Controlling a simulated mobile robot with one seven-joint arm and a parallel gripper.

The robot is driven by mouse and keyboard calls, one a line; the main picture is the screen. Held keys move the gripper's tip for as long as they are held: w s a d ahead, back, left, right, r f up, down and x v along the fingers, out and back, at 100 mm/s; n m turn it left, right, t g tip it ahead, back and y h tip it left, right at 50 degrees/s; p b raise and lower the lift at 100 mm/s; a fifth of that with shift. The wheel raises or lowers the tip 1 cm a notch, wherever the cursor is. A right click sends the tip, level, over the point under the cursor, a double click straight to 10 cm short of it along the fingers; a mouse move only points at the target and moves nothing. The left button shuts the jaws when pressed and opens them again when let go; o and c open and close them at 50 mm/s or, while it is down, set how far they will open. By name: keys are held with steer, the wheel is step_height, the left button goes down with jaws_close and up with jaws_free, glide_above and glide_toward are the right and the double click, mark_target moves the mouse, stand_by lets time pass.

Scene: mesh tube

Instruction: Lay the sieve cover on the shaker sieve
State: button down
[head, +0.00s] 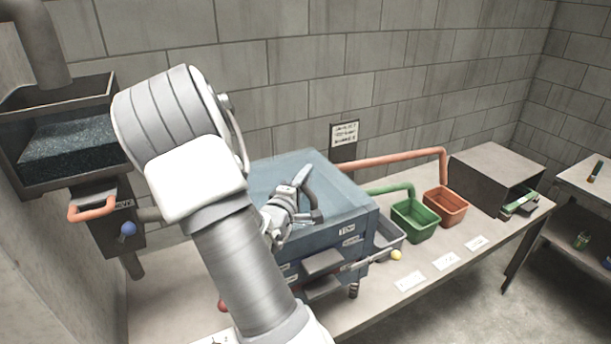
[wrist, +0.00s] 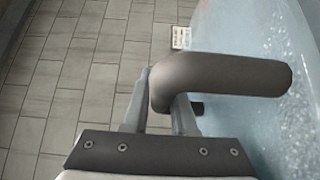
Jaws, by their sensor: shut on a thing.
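The shaker sieve is a blue box (head: 352,243) on the bench, partly hidden behind my arm in the head view. A flat blue-grey panel (head: 338,193), which appears to be the sieve cover, spans its top. My gripper (head: 294,200) is over this top, shut on a dark curved handle. In the wrist view my gripper (wrist: 163,100) has its fingers at the thick grey handle (wrist: 225,75), beside a pale blue speckled surface (wrist: 265,30). I cannot tell whether the cover rests fully on the box or sits slightly above it.
A green bin (head: 414,222) and an orange bin (head: 445,206) stand right of the box, with a grey tray (head: 388,240) nearer. A dark open-fronted box (head: 497,178) is at the bench's far right. A hopper (head: 65,150) of dark grains stands at left, with an orange handle (head: 92,210).

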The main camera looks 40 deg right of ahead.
steer(key=shift+f, duration=0.35)
steer(key=c, duration=0.7)
jaws_free()
steer(key=shift+o, duration=0.3)
steer(key=shift+f, duration=0.25)
steer(key=v, duration=0.5)
steer(key=p+v, duration=0.1)
steer(key=v, duration=0.3)
steer(key=p+v, duration=0.1)
steer(key=v, duration=0.4)
steer(key=shift+s+a+r, duration=0.1)
steer(key=shift+a+r, duration=0.25)
steer(key=shift+r, duration=0.05)
steer(key=p, duration=0.1)
steer(key=a+p, duration=0.1)
steer(key=p, duration=0.1)
steer(key=shift+s+a, duration=0.15)
steer(key=shift+s, duration=0.1)
steer(key=shift+s+a+f+p, duration=0.35)
steer(key=shift+a+p, duration=0.15)
steer(key=shift+p, duration=0.3)
